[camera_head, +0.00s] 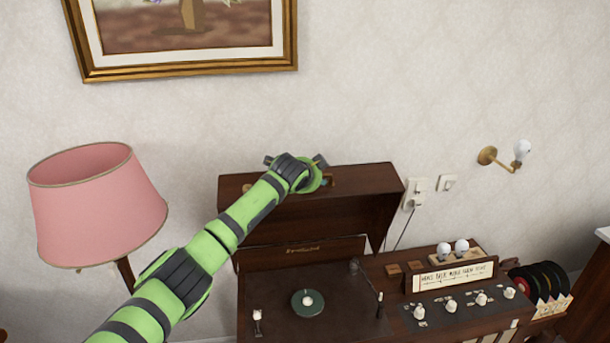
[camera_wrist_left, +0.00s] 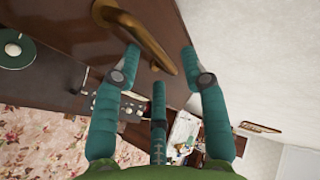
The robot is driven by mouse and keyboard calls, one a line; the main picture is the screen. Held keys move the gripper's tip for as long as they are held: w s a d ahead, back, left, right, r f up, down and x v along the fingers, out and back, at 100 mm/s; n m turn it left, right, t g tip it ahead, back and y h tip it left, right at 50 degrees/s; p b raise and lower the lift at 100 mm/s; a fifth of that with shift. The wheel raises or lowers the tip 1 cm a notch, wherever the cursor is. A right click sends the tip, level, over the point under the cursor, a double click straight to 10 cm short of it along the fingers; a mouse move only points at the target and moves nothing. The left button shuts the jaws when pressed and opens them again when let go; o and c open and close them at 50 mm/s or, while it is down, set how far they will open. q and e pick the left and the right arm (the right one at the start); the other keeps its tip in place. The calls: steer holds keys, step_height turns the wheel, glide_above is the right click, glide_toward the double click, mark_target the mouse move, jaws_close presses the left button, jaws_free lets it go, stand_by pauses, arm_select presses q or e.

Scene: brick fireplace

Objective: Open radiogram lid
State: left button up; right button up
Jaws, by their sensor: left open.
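The radiogram lid (camera_head: 365,196) is dark wood and stands raised at the back of the radiogram (camera_head: 275,270), with the turntable (camera_head: 308,302) exposed below it. My left gripper (camera_head: 300,166) is at the lid's top edge and partly hides the handle there. In the left wrist view the brass handle (camera_wrist_left: 143,36) lies by the open fingers of my left gripper (camera_wrist_left: 160,62), close to their tips. Whether the fingers touch it I cannot tell. My right gripper is not in view.
A pink lampshade (camera_head: 98,205) stands left of my left arm. A framed picture (camera_head: 185,70) and a wall lamp (camera_head: 505,155) are on the wall behind. Control knobs (camera_head: 480,299) and records (camera_head: 540,282) are at the right.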

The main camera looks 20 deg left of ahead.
arm_select(q)
steer(key=v, duration=0.9)
steer(key=shift+w, duration=0.15)
steer(key=s+f+n+g+b, duration=0.2)
steer(key=s+f+n+b, duration=0.1)
steer(key=f, duration=1.6)
steer(key=s+f+n+g+b, duration=0.2)
steer(key=s+f, duration=0.2)
steer(key=f, duration=1.5)
steer(key=s+f+n+g+b, duration=0.1)
steer(key=s+f+n+b, duration=0.1)
steer(key=s+f, duration=0.85)
steer(key=s+f+n+g+b, duration=0.1)
steer(key=s+f+g, duration=0.1)
steer(key=s+f, duration=0.8)
steer(key=s+d+f+n+g+b, duration=0.1)
steer(key=s+f, duration=0.6)
steer(key=s, duration=0.4)
steer(key=s+d+f+n+g+b, duration=0.1)
steer(key=s+f, duration=0.5)
steer(key=s, duration=0.6)
steer(key=s+d+f+n+g+h+b, duration=0.1)
steer(key=s+d+f+g, duration=0.1)
steer(key=s+f, duration=0.5)
steer(key=s, duration=0.4)
steer(key=shift+s+d+f+n+b, duration=0.2)
steer(key=shift+s+f+n+b, duration=0.15)
steer(key=shift+s+f+n, duration=0.05)
